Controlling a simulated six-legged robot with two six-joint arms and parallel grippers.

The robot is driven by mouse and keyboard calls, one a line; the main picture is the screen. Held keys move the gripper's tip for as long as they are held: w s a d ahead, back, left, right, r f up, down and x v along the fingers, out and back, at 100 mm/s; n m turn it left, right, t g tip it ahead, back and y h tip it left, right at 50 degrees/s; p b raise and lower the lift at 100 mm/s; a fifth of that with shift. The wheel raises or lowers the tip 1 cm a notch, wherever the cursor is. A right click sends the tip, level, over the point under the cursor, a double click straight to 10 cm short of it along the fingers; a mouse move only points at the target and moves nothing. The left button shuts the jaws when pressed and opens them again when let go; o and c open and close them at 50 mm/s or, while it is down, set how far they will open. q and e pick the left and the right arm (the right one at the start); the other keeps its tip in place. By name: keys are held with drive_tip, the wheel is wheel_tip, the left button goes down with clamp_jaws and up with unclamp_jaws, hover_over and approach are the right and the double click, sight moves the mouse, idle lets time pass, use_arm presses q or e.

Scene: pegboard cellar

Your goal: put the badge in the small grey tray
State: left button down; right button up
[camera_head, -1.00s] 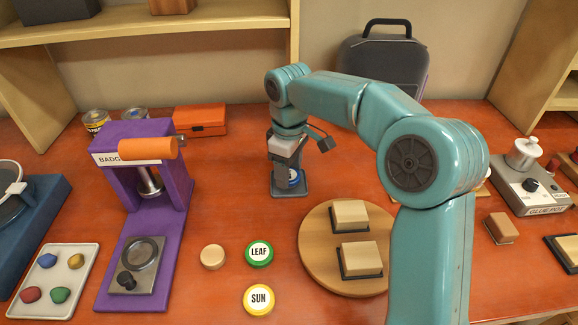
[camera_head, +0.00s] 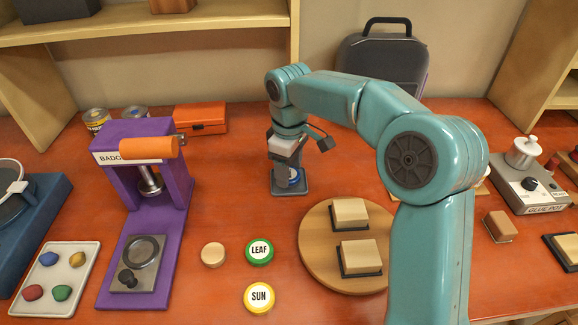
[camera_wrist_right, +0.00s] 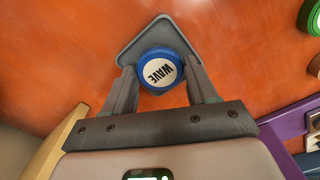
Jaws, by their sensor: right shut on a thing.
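The blue badge marked WAVE (camera_wrist_right: 159,69) is between the fingers of my right gripper (camera_wrist_right: 160,82), which is shut on it. In the head view my right gripper (camera_head: 287,168) points down at the small grey tray (camera_head: 291,190), and only a bit of the blue badge (camera_head: 295,177) shows beside it. In the wrist view the small grey tray (camera_wrist_right: 132,43) lies under the badge, and the badge is over its floor. I cannot tell whether the badge touches the tray. My left gripper is not in view.
A green LEAF badge (camera_head: 260,251), a yellow SUN badge (camera_head: 259,297) and a plain wooden disc (camera_head: 213,254) lie in front. A round wooden board (camera_head: 318,258) is at right, a purple badge press (camera_head: 135,215) at left. An orange box (camera_head: 201,118) is behind.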

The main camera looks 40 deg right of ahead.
idle(0.4)
drive_tip(key=o, duration=1.1)
drive_tip(key=shift+r, duration=0.1)
wheel_tip(320, 180, up, 7)
drive_tip(key=p, duration=0.7)
drive_tip(key=shift+s+a, duration=0.1)
